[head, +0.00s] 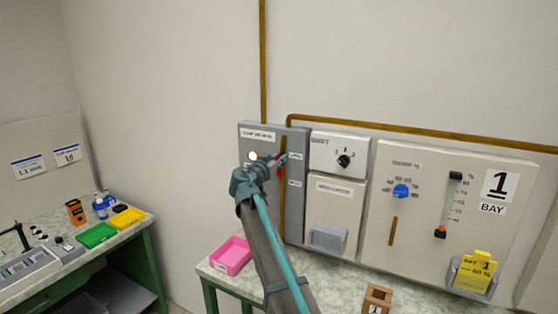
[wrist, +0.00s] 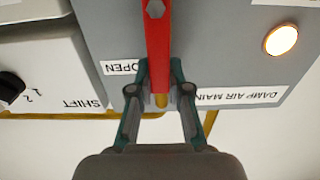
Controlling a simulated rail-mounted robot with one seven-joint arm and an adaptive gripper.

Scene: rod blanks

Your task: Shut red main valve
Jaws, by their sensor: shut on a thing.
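The red main valve handle (wrist: 158,45) is a flat red lever with a hex bolt, on a grey panel (head: 294,225) headed "DAMP AIR MAIN". In the wrist view, where the lettering is upside down, the lever runs in line with the pipe, its gripped end beside the OPEN label (wrist: 122,68). My gripper (wrist: 160,88) is shut on that end, one finger on each side. In the head view my gripper (head: 277,161) is at the panel and hides most of the lever; a bit of red shows beside it. A lower label (head: 295,183) is too small to read surely.
A lit round lamp (wrist: 281,40) is on the panel. To the right are the SHIFT knob (head: 344,161), a blue dial (head: 401,191) and a slider (head: 440,233). A pink tray (head: 231,255) and a wooden block (head: 377,298) are on the bench below.

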